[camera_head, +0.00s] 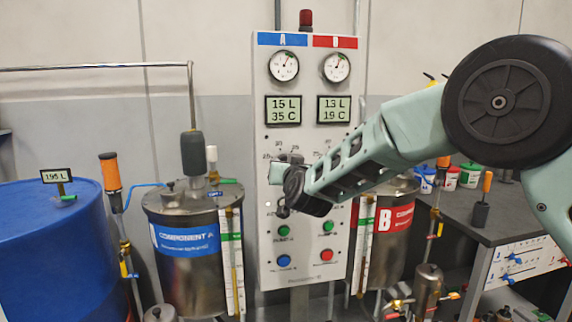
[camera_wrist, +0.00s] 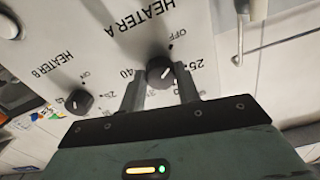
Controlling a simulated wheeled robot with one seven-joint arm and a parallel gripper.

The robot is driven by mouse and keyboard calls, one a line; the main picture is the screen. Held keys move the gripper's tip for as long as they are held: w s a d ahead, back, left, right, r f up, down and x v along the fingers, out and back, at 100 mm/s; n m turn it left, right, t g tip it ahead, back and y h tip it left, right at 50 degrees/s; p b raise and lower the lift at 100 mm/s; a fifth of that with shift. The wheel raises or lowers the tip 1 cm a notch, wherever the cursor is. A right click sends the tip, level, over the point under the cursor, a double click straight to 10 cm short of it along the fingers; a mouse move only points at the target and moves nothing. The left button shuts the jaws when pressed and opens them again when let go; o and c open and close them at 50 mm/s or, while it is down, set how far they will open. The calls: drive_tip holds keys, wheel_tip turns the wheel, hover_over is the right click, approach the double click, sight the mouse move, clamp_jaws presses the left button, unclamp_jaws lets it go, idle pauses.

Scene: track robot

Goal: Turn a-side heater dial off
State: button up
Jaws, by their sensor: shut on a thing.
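The A-side heater dial (camera_wrist: 160,72) is a round black knob on the white panel beside the "HEATER A" lettering, with OFF, 25 and 40 around it. In the wrist view my gripper (camera_wrist: 160,88) has one finger on each side of the dial and is shut on it. A small light mark shows on the knob, but its exact setting is hard to read. In the head view my gripper (camera_head: 284,184) is at the left column of the control panel (camera_head: 345,240), and my wrist hides the dial.
The Heater B dial (camera_wrist: 79,101) sits close beside in the wrist view. Below my gripper in the head view are a green button (camera_head: 284,231) and a blue button (camera_head: 284,261). The Component A tank (camera_head: 185,270) stands left, the B tank (camera_head: 392,245) right.

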drive_tip(key=shift+f+n, duration=0.15)
drive_tip(key=shift+n, duration=0.75)
drive_tip(key=o, duration=1)
drive_tip(key=shift+c, duration=0.2)
drive_tip(key=shift+s, duration=0.1)
drive_tip(key=b+v, duration=0.3)
drive_tip(key=v, duration=1.4)
drive_tip(key=shift+s, duration=0.2)
